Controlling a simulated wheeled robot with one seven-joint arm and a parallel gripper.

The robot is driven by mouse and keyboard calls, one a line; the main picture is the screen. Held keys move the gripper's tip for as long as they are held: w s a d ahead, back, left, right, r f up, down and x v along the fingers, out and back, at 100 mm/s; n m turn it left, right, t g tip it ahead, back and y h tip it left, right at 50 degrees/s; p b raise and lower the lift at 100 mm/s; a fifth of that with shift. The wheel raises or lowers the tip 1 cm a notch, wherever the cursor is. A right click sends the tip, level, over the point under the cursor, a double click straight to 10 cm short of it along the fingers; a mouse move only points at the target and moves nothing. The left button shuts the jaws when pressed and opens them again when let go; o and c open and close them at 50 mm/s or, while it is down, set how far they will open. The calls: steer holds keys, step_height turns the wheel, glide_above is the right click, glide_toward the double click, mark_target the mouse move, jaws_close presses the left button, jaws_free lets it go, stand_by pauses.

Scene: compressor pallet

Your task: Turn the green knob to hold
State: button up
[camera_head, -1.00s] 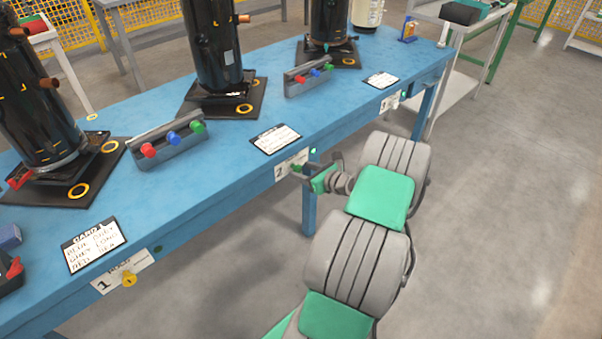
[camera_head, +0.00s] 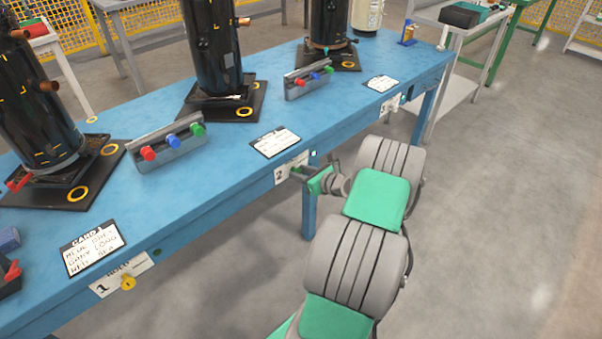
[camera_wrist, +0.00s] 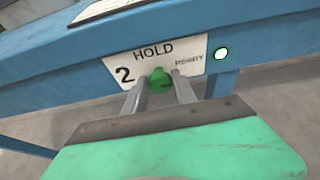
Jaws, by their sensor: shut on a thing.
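The green knob (camera_wrist: 160,80) sits at the lower middle of a white plate (camera_wrist: 195,55) on the blue bench's front edge. The plate reads "2", "HOLD" at the top and a small word at the right that is hard to read. In the wrist view my gripper (camera_wrist: 159,77) is shut on the green knob, one finger on each side. In the head view my gripper (camera_head: 304,174) reaches the plate marked 2 (camera_head: 286,170) and largely hides the knob. Where the knob points is not clear. A lit round lamp (camera_wrist: 221,53) is right of the plate.
A yellow knob (camera_head: 128,283) is at plate 1 on the same bench edge. The blue bench (camera_head: 225,160) bears black compressors, button boxes (camera_head: 168,145) and cards (camera_head: 275,141). A bench leg (camera_head: 309,212) stands below my gripper. Floor at the right is clear.

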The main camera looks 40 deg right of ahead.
jaws_close()
steer(key=n+t+h+b, duration=0.1)
steer(key=n+h+b, duration=0.1)
steer(key=n+b, duration=0.2)
steer(key=f+n+t+h+b, duration=0.1)
steer(key=n+h+b, duration=0.1)
steer(key=n+b, duration=0.3)
steer(key=a+n+t+h+b, duration=0.1)
steer(key=n+h+b, duration=0.1)
steer(key=n+b, duration=0.2)
steer(key=shift+f+h+b, duration=0.15)
steer(key=shift+h+b, duration=0.25)
steer(key=shift+b, duration=0.1)
steer(key=shift+n, duration=0.3)
stand_by(0.4)
steer(key=o, duration=1.1)
jaws_free()
steer(key=shift+o, duration=0.2)
